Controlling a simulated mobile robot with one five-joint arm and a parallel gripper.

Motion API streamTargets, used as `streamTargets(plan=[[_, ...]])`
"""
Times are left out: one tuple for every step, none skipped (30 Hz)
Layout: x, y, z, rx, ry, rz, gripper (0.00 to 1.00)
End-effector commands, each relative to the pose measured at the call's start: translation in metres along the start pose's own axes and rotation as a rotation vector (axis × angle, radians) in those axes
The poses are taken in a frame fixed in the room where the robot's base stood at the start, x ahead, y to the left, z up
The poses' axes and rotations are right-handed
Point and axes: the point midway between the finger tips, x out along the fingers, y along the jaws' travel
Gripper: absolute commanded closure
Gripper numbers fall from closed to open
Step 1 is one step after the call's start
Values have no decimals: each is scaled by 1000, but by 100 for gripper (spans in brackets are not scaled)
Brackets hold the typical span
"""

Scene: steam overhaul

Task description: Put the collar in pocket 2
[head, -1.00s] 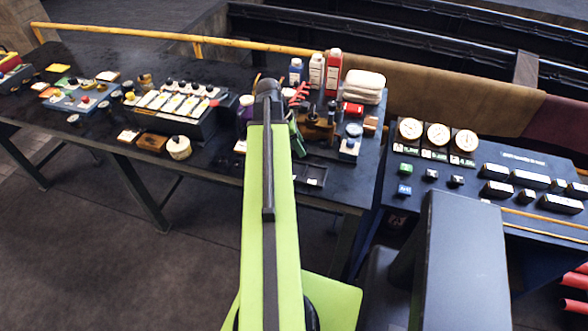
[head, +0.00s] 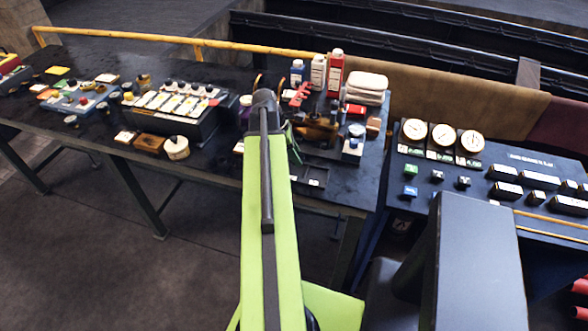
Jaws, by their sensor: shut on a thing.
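My green arm reaches up the middle of the head view to its dark far joint (head: 264,100), over the workbench (head: 215,182). My gripper's fingers are hidden behind the arm, so I cannot see what is between them. I cannot make out the collar anywhere. A dark tray with small pale labels (head: 312,182) lies near the bench's front edge, just right of the arm and partly hidden by it. I cannot tell whether it holds pocket 2, as its markings are too small to read.
Bottles (head: 336,72) and folded white cloths (head: 368,86) stand at the back right. A dark box with several pale panels (head: 176,102) and a round pale pot (head: 176,148) are left of the arm. A gauge bench (head: 480,205) stands at the right.

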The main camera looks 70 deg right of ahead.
Motion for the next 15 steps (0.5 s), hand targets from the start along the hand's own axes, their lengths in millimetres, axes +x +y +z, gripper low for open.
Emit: streamTargets(plan=[[2, 2, -4, -1, -1, 0, 100], [1, 2, -5, 0, -1, 0, 100], [1, 2, -6, 0, -1, 0, 100], [0, 2, -6, 0, -1, 0, 100], [0, 2, -6, 0, 0, 0, 100], [2, 2, -6, 0, 0, 0, 100], [5, 2, -8, 0, 0, 0, 100], [9, 2, -9, 0, 0, 0, 100], [16, 2, -12, 0, 0, 0, 100], [21, 2, -14, 0, 0, 0, 100], [27, 2, -16, 0, 0, 0, 100], [34, 2, -19, 0, 0, 0, 100], [38, 2, -21, 0, 0, 0, 100], [40, 2, -22, 0, 0, 0, 100], [41, 2, -22, 0, 0, 0, 100]])
